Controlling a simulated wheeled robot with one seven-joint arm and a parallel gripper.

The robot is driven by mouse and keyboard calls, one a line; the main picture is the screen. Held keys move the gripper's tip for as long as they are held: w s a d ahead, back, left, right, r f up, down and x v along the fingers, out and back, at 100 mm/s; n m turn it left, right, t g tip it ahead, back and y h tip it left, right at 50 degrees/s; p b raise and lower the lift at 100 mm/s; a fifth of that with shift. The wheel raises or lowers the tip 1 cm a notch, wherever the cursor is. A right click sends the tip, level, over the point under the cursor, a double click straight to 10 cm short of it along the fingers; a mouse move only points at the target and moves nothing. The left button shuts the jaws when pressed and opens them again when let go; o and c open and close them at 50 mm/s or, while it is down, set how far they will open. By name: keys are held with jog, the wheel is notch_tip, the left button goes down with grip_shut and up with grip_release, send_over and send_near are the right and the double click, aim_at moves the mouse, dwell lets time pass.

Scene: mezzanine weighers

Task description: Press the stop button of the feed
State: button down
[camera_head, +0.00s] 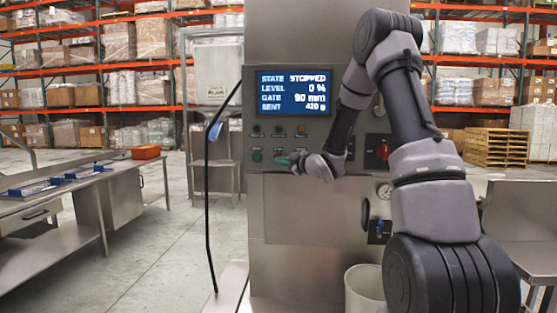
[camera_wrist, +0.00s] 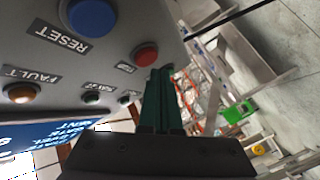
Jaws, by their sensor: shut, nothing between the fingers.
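The control panel (camera_head: 341,118) is on the front of a steel machine. Its display (camera_head: 294,92) reads STATE STOPPED, LEVEL 0 %, GATE 90 mm. A red button (camera_wrist: 146,55) shows in the wrist view beside a larger blue button (camera_wrist: 92,18) labelled RESET; the red button's own label is not readable. My gripper (camera_head: 282,160) is at the lower row of buttons, its arm coming from the right. In the wrist view its dark green fingers (camera_wrist: 161,72) are shut and empty, their tips close by the red button. I cannot tell whether they touch it.
A green button (camera_head: 257,155) is left of my gripper, and a red rotary switch (camera_head: 383,152) is to its right. A black cable (camera_head: 207,190) hangs left of the machine. A steel bench (camera_head: 85,185) stands at left, with open floor between.

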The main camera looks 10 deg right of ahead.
jog(key=shift+s, duration=0.1)
jog(key=shift+s+a, duration=0.25)
jog(key=shift+s, duration=0.5)
jog(key=shift+s+a, duration=0.25)
jog(key=shift+s, duration=0.55)
jog(key=shift+s+a, duration=0.25)
jog(key=shift+s, duration=0.5)
jog(key=s+d+r+m+g+h, duration=0.3)
jog(key=s+d+r+m+h, duration=0.5)
jog(key=s+r+m, duration=0.3)
jog(key=s+a+m+g+y, duration=0.2)
jog(key=s+m+g, duration=0.3)
jog(key=s, duration=2.2)
jog(key=a+m, duration=0.1)
jog(key=m, duration=0.2)
jog(key=shift+f+m, duration=0.3)
jog(key=shift+f, duration=0.05)
jog(key=shift+d, duration=0.1)
